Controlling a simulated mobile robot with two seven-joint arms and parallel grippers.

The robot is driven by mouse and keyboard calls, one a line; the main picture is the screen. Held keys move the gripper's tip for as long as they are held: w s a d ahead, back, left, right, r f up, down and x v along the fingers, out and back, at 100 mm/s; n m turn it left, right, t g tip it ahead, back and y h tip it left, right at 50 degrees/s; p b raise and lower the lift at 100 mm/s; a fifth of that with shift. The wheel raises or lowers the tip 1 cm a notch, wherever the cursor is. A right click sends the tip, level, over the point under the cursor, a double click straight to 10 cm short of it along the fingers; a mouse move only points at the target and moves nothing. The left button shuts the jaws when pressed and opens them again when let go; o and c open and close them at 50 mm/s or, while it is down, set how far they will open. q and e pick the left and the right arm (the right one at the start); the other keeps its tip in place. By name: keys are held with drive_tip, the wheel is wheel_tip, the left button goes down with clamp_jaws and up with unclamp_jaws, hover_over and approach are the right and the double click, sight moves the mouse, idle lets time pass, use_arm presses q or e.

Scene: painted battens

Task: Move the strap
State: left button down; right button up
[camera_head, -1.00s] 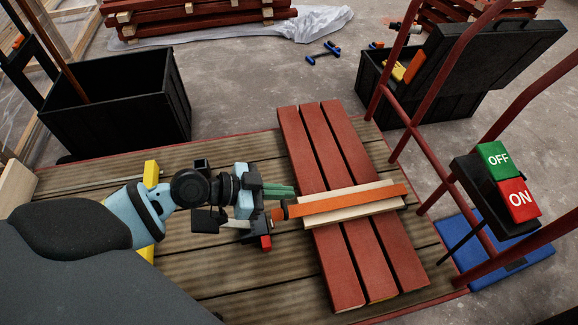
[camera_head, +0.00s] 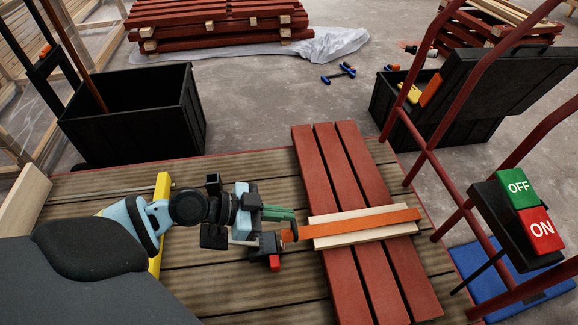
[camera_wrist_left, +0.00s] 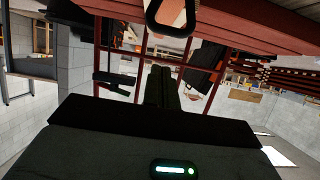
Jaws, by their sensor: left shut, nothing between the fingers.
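The orange strap (camera_head: 360,222) lies flat along a pale wooden strip (camera_head: 325,241) across the red battens (camera_head: 368,268). Its left end sticks out past the strip, over the deck, beside my left gripper. My left gripper (camera_head: 292,214) is shut and empty, its green fingers pointing right, close to the strap's left end. In the left wrist view the shut fingers (camera_wrist_left: 161,86) show dark, and a black loop (camera_wrist_left: 172,18) hangs into the top of the picture; I cannot tell whether it belongs to the strap. My right gripper is not in view.
A black bin (camera_head: 135,120) stands at the back left. An open black toolbox (camera_head: 440,130) stands at the back right. Red rails (camera_head: 425,155) and an ON/OFF switch box (camera_head: 505,225) stand at the right. The wooden deck (camera_head: 225,175) is largely bare behind my left gripper.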

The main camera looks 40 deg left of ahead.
use_arm(q)
drive_tip(key=shift+v, duration=2.85)
